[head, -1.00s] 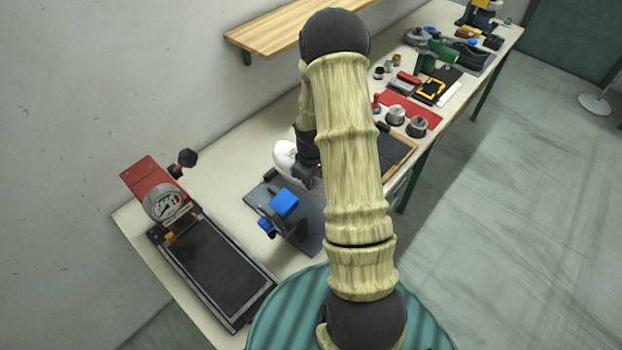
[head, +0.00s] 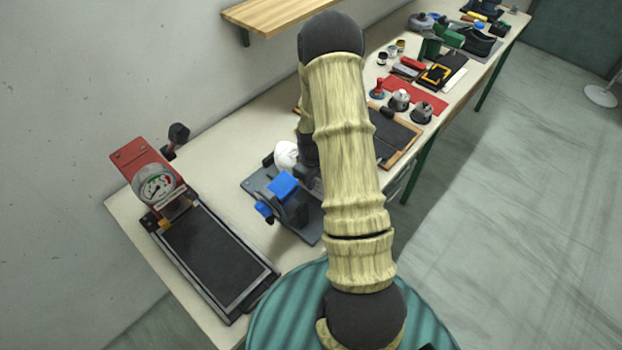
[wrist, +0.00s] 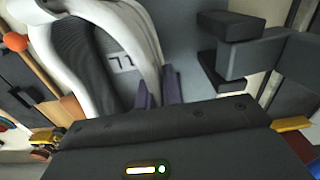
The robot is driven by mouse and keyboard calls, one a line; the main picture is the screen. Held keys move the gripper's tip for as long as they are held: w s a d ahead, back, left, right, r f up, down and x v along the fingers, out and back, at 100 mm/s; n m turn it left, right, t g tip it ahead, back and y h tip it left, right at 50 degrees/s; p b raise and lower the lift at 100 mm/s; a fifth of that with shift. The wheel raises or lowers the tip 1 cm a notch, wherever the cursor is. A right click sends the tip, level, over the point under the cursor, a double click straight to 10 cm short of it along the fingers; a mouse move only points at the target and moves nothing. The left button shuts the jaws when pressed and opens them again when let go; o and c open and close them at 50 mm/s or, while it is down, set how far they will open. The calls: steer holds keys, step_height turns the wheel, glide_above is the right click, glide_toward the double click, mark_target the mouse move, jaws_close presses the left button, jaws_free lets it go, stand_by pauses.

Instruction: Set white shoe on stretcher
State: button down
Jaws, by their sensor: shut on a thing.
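The white shoe (head: 286,154) shows in part left of my arm in the head view, over the far side of the stretcher. The stretcher (head: 259,188) has a grey base and blue parts and stands on the near end of the bench. In the wrist view the white shoe (wrist: 143,38) shows its dark opening and a "71" label inside. My gripper (wrist: 159,93) is shut on the shoe's rim with purple fingertips. Dark stretcher blocks (wrist: 262,56) are right of the shoe there. My arm hides much of the gripper in the head view. Whether the shoe touches the stretcher is unclear.
A press with a red head, gauge (head: 157,188) and black plate stands left of the stretcher. A wooden-edged tray (head: 398,136), a red mat (head: 425,95) and several tools lie further along the bench. A wooden shelf (head: 275,15) is on the wall.

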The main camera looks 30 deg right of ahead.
steer(key=shift+f+b, duration=1.05)
steer(key=shift+f, duration=0.65)
steer(key=shift+f+b, duration=0.35)
steer(key=shift+f, duration=0.15)
steer(key=c, duration=1.5)
jaws_free()
steer(key=shift+r, duration=0.1)
step_height(320, 180, up, 17)
steer(key=b, duration=0.3)
steer(key=shift+r, duration=0.15)
